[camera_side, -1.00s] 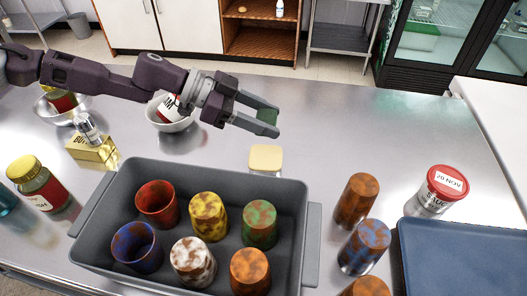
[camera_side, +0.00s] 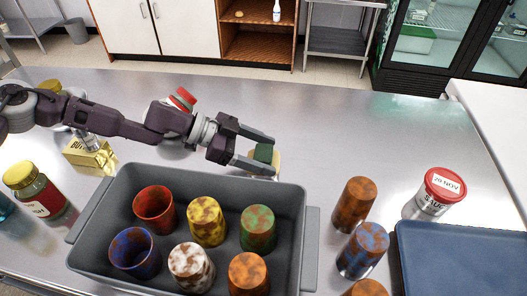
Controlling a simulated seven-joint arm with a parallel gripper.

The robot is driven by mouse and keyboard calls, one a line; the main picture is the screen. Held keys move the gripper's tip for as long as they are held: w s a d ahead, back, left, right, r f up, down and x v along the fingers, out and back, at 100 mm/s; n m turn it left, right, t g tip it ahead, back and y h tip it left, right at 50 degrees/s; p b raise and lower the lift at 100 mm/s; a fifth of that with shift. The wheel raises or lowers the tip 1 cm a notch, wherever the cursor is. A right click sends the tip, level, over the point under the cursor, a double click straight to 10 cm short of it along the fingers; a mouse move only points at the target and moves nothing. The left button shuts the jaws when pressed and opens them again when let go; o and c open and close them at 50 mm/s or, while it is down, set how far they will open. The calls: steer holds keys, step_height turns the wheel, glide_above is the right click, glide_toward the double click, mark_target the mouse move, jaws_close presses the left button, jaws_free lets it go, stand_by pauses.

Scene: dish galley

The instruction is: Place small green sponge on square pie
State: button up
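The small green sponge (camera_side: 263,153) is between the fingertips of my gripper (camera_side: 266,155), which is shut on it. The square pie (camera_side: 277,164) is a pale yellow block on the steel counter behind the grey bin. My gripper and the sponge are in front of it in this view and hide most of it. I cannot tell whether the sponge touches the pie or is just above it.
A grey bin (camera_side: 312,215) with several mottled cups stands just in front. Several more cups (camera_side: 355,203), a red-lidded jar (camera_side: 440,190) and a blue tray (camera_side: 460,255) are at right. A gold butter block (camera_side: 90,157) and a yellow-lidded jar (camera_side: 38,190) are at left. The counter behind right is clear.

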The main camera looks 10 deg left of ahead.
steer(key=shift+r, duration=0.1)
steer(key=shift+a+r, duration=0.2)
steer(key=shift+a, duration=0.1)
steer(key=v, duration=1.1)
steer(key=shift+a, duration=0.2)
steer(key=s+a+r+n+t+y, duration=0.1)
steer(key=s+a+r+n+y, duration=0.3)
steer(key=s+a, duration=0.3)
steer(key=s+a+r+n+t+y, duration=0.1)
steer(key=s+a+r+n+y, duration=0.3)
steer(key=s, duration=1.1)
steer(key=s+a+r+n+t+y, duration=0.1)
steer(key=s+a+r+n+y, duration=0.3)
steer(key=s+a+r+n, duration=0.4)
steer(key=s+a+r, duration=0.1)
steer(key=s+a, duration=0.1)
steer(key=a, duration=0.2)
steer(key=shift+s+t, duration=0.3)
steer(key=shift+s, duration=0.1)
